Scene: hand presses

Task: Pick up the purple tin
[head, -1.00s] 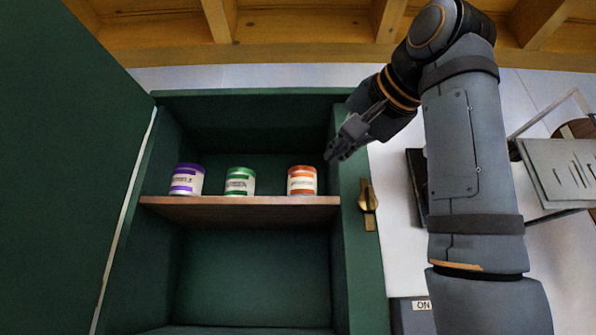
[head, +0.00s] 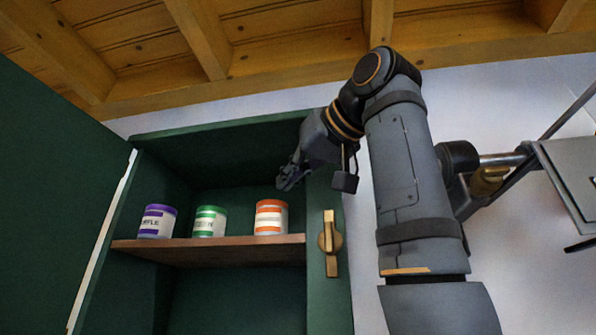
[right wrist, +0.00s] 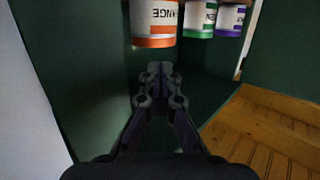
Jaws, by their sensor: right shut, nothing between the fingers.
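The purple tin (head: 157,221), white with a purple band, stands upright at the left end of a wooden shelf (head: 205,252) in a green cabinet. The green tin (head: 209,221) stands beside it and the orange tin (head: 271,217) stands at the right. My right gripper (head: 286,183) is shut and empty, above and right of the orange tin, near the cabinet's right wall. My left gripper is not in view.
The cabinet door (head: 55,190) stands open at the left. A brass latch (head: 331,242) is on the right side of the cabinet frame. The green and orange tins lie between my right gripper and the purple tin. Wooden beams (head: 200,40) run overhead.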

